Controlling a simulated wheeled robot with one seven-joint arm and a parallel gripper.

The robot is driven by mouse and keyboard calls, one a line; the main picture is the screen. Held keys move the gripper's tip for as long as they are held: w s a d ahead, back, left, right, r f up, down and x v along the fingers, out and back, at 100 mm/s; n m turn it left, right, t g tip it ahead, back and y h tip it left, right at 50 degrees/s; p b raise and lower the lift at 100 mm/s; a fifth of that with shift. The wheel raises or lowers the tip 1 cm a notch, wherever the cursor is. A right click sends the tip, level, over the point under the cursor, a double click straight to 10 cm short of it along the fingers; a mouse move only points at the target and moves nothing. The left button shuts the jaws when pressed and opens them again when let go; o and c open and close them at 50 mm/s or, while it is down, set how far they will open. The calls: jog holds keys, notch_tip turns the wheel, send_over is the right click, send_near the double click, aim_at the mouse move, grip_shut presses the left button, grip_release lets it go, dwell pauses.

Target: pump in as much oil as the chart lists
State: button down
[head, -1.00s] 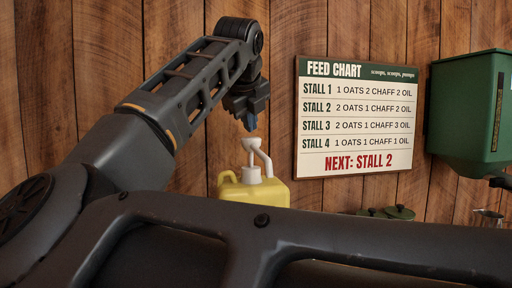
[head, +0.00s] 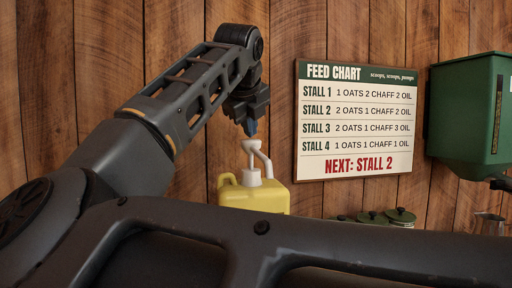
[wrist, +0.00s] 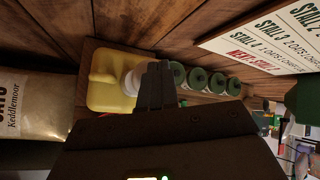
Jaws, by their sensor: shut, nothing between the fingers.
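The feed chart (head: 356,120) hangs on the wall. It reads "Stall 2: 2 oats 1 chaff 2 oil", with "Next: Stall 2" in red. The yellow oil jug (head: 254,196) stands upright below my arm, its lower part hidden by my own body. Its white pump (head: 251,147) is raised, with a spout bending down to the right. My gripper (head: 250,129) is shut and empty, pointing down just above the pump head; I cannot tell whether it touches. In the wrist view, the shut fingers (wrist: 155,85) partly cover the pump beside the jug (wrist: 104,94).
A green hopper (head: 470,110) is on the wall at the right. Several green-lidded tins (wrist: 198,80) stand in a row beside the jug. A metal jug (head: 489,223) shows at far right. A sack (wrist: 38,105) marked "Keddlemoor" is at the wrist view's left.

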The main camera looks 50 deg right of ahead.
jog(key=shift+f+b, duration=0.9)
jog(key=shift+f, duration=0.15)
dwell(0.7)
jog(key=shift+r, duration=0.1)
jog(key=shift+r+p, duration=0.75)
jog(key=shift+r, duration=0.95)
notch_tip(320, 180, up, 6)
jog(key=p, duration=0.2)
jog(key=shift+p, duration=0.4)
